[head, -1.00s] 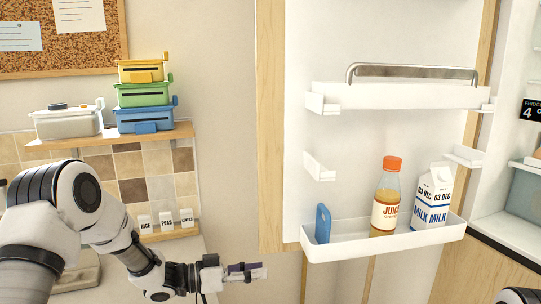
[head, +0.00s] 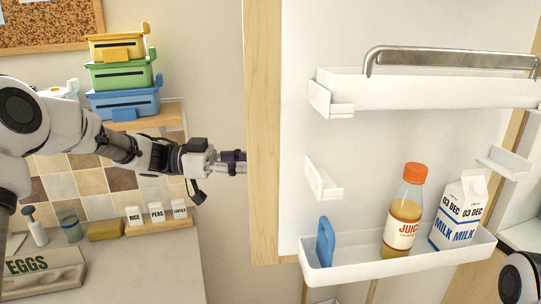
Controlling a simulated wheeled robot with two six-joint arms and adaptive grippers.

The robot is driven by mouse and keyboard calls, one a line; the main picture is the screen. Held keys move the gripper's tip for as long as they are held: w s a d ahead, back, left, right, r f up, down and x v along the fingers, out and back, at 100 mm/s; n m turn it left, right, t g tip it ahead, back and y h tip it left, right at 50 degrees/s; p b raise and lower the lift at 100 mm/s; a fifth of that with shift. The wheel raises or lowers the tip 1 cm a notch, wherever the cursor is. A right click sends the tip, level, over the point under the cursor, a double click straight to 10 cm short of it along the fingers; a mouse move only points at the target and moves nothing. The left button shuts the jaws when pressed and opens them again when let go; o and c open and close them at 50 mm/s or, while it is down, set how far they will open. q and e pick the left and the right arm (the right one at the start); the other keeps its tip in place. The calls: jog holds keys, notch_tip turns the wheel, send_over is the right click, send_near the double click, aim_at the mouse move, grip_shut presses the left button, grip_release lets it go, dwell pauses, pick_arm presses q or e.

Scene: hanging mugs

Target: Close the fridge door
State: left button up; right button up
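The fridge door (head: 298,150) stands open, its inner side facing me and its wooden left edge toward my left arm. Its lower shelf (head: 345,272) holds a juice bottle (head: 404,215), a milk carton (head: 462,212) and a blue item (head: 325,242). An upper shelf (head: 430,92) has a metal bar. My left gripper (head: 238,162) is at the door's wooden left edge, its tips against or just behind it; I cannot tell if they touch. Its fingers look close together, but their opening is not clear. My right gripper is out of view; part of my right arm shows at lower right.
Stacked yellow, green and blue containers (head: 123,72) sit on a wall shelf (head: 150,117) at left. Below are a counter (head: 150,265) with an egg box (head: 45,275), a sponge (head: 105,230), a glass (head: 69,224) and small labelled jars (head: 157,212).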

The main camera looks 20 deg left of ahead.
aim_at(268, 165)
pick_arm(q)
jog(key=x, duration=0.3)
jog(key=shift+s+d+r+p, duration=0.15)
jog(key=shift+s+d+p, duration=0.1)
jog(key=shift+p, duration=0.1)
jog(key=shift+w+d+f, duration=0.35)
jog(key=shift+w+d, duration=0.15)
jog(key=shift+w, duration=0.2)
jog(key=shift+s+r, duration=0.1)
jog(key=shift+s, duration=0.2)
grip_shut()
jog(key=shift+w+a, duration=0.1)
jog(key=shift+w, duration=0.05)
